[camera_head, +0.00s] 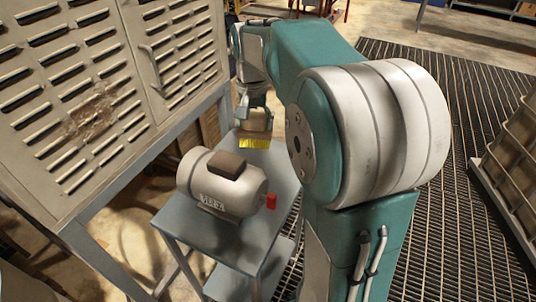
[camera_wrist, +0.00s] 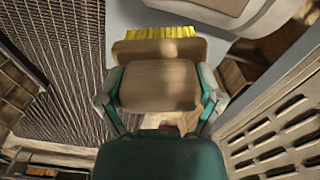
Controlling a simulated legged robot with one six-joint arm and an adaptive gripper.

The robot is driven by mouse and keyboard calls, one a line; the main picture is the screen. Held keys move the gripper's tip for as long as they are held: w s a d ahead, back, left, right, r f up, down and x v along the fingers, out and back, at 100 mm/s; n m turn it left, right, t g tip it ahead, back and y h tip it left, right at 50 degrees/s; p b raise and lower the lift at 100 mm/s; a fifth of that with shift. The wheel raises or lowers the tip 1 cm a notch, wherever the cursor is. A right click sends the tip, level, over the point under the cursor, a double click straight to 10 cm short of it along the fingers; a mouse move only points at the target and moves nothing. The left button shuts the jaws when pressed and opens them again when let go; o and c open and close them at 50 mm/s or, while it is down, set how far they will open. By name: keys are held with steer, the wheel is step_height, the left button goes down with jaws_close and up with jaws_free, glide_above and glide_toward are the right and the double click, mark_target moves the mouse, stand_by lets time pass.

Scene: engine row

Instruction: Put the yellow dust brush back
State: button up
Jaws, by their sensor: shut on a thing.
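The dust brush (camera_wrist: 158,32) has yellow bristles and a tan wooden body. In the wrist view its body lies between the two fingers of my gripper (camera_wrist: 160,88), which are closed on it. In the head view the yellow bristles (camera_head: 254,143) hang down below my gripper (camera_head: 254,121), over the far part of the blue-grey bench (camera_head: 262,240). I cannot tell whether the bristles touch the bench top. The upper part of the brush is mostly hidden by the gripper in the head view.
A grey motor (camera_head: 222,186) with a dark box on top and a red end piece (camera_head: 271,201) stands on the bench, nearer than the brush. A louvred metal cabinet (camera_head: 90,100) stands close on the left. Dark floor grating (camera_head: 440,240) lies on the right.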

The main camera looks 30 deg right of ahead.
steer(key=s+d+f+m, duration=0.4)
steer(key=d+f, duration=0.1)
steer(key=d, duration=0.2)
steer(key=w+d+f, duration=0.1)
steer(key=w+f, duration=0.2)
steer(key=w, duration=0.1)
steer(key=w+d+f, duration=0.2)
steer(key=w+f, duration=0.1)
steer(key=w, duration=0.1)
steer(key=w+d+f, duration=0.1)
steer(key=w+f, duration=0.2)
steer(key=w, duration=0.2)
steer(key=shift+d+f, duration=0.35)
step_height(320, 180, down, 3)
steer(key=shift+f, duration=0.1)
steer(key=o, duration=0.8)
steer(key=shift+f, duration=0.1)
steer(key=shift+o, duration=0.2)
